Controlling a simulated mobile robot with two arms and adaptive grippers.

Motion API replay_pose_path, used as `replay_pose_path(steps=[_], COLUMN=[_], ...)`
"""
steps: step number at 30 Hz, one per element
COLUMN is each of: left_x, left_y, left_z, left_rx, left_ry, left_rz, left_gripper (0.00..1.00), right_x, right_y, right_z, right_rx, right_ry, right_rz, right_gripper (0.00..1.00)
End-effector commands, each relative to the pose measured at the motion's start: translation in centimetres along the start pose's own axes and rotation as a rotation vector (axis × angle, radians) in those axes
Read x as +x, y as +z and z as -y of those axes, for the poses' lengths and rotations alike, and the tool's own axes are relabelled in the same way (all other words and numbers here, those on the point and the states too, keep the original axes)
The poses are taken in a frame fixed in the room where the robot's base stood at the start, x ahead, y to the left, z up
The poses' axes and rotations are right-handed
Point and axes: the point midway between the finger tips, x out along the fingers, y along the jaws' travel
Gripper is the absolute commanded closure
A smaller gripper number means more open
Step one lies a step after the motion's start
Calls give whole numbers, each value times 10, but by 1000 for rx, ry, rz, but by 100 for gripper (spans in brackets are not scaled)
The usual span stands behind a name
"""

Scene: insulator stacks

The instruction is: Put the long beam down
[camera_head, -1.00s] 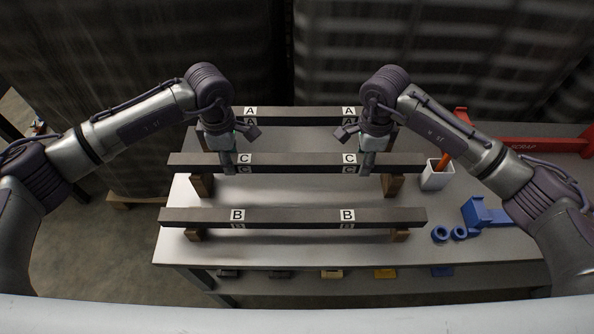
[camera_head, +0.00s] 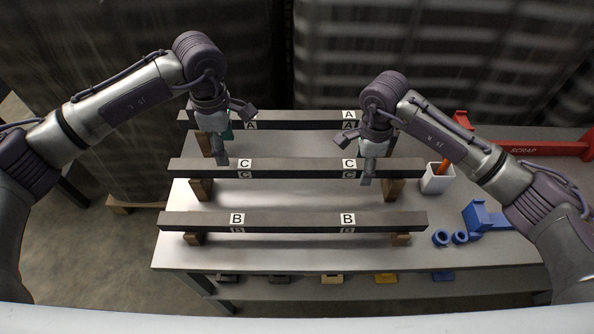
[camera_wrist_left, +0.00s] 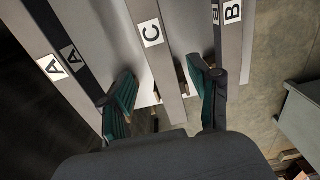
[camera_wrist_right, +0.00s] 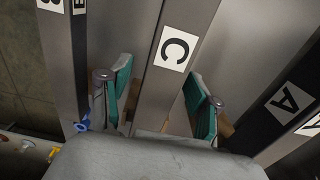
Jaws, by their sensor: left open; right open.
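Three long dark beams lie level and parallel on wooden blocks on the table. Beam A (camera_head: 290,119) is at the back, beam C (camera_head: 297,168) in the middle, beam B (camera_head: 292,221) at the front. My left gripper (camera_head: 222,160) is open above beam C near its left label; in the left wrist view beam C (camera_wrist_left: 160,60) runs between its spread green-padded fingers. My right gripper (camera_head: 366,180) is open at beam C near its right label; in the right wrist view beam C (camera_wrist_right: 168,75) lies between its fingers. Neither gripper holds a beam.
A white cup (camera_head: 437,178) with an orange item stands right of beam C. A blue holder (camera_head: 484,217) and blue rings (camera_head: 450,238) lie at the right. A red SCRAP frame (camera_head: 535,148) is at the back right. Several small items sit on a lower shelf.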

Motion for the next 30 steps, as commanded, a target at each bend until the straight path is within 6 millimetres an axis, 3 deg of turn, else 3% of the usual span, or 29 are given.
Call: replay_pose_path(steps=[6, 13, 24, 30], left_x=[-38, -50, -50, -50], left_y=[0, 0, 0, 0], left_z=[0, 0, 0, 0], left_rx=[1, 0, 0, 0], left_ry=[2, 0, -1, -1], left_rz=[0, 0, 0, -1], left_gripper=[38, 38, 38, 38], right_x=[0, -7, -80, -110], right_y=[0, 0, 0, 0], right_z=[0, 1, 1, 1], right_rx=[0, 1, 0, 0], right_ry=[0, -3, -4, -2], right_rz=[0, 0, 0, 1], right_gripper=[38, 38, 38, 38])
